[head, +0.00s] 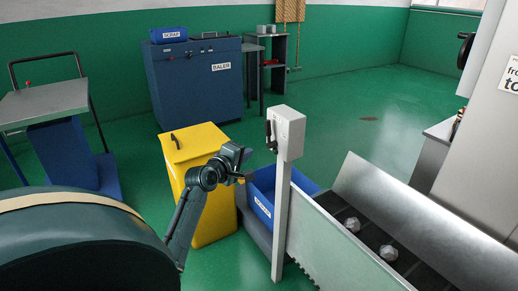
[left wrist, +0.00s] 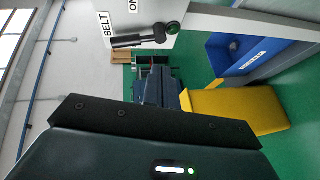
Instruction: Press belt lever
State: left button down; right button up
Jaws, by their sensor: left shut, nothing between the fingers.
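The belt lever (head: 269,131) is a short dark handle on the left side of a pale control box (head: 289,133) on a post. In the left wrist view the lever (left wrist: 130,41) lies along the box face, with a dark round knob or pivot at its right end and the words BELT and ON beside it. My left gripper (head: 246,176) is shut and empty, below and left of the lever and apart from it. Its dark body fills the lower left wrist view. My right gripper is not in view.
The conveyor (head: 370,243) at right carries crumpled foil balls (head: 352,224). A blue scrap bin (head: 262,204) sits beside the post, and a yellow bin (head: 202,146) stands behind my left arm. A blue baler (head: 193,80) and cart (head: 45,104) stand further back. Green floor is open at back right.

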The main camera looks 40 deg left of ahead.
pick_arm(q)
jog(key=a+r+n+t+y, duration=0.1)
jog(key=a+r+n, duration=0.2)
jog(key=a+n, duration=0.1)
jog(key=shift+w+a+r+b, duration=0.15)
jog(key=shift+a+r+b, duration=0.1)
jog(key=shift+a+b, duration=0.2)
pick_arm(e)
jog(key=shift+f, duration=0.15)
pick_arm(q)
jog(key=w+d, duration=0.1)
jog(key=w, duration=0.8)
jog(key=shift+w+d+f+b, duration=0.15)
jog(key=shift+d+b, duration=0.1)
jog(key=shift+b, duration=0.1)
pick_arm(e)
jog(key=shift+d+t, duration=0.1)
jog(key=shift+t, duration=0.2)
pick_arm(q)
jog(key=shift+d, duration=0.15)
